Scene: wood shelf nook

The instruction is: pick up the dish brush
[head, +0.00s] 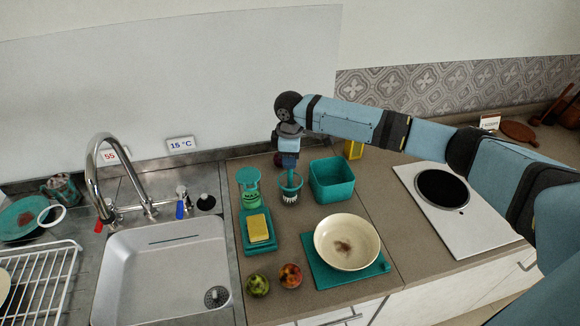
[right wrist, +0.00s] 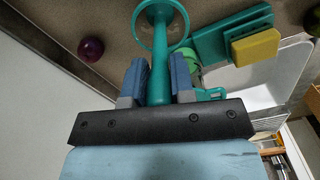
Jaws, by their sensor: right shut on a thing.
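The teal dish brush (head: 290,184) is below my right gripper (head: 287,155) in the head view, with its round head and pale bristles pointing down. In the right wrist view its handle (right wrist: 158,75) runs between the two blue fingers of my right gripper (right wrist: 157,80), which is shut on it. The round head shows beyond the fingertips. I cannot tell whether the bristles touch the counter. My left gripper is in neither view.
A green-lidded jar (head: 249,188) stands close left of the brush, a teal bin (head: 332,180) close right. A yellow sponge (head: 258,228) lies on a teal tray. A cream bowl (head: 347,242), two fruits and the sink (head: 165,265) are nearer. A dark red fruit (right wrist: 91,48) lies behind.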

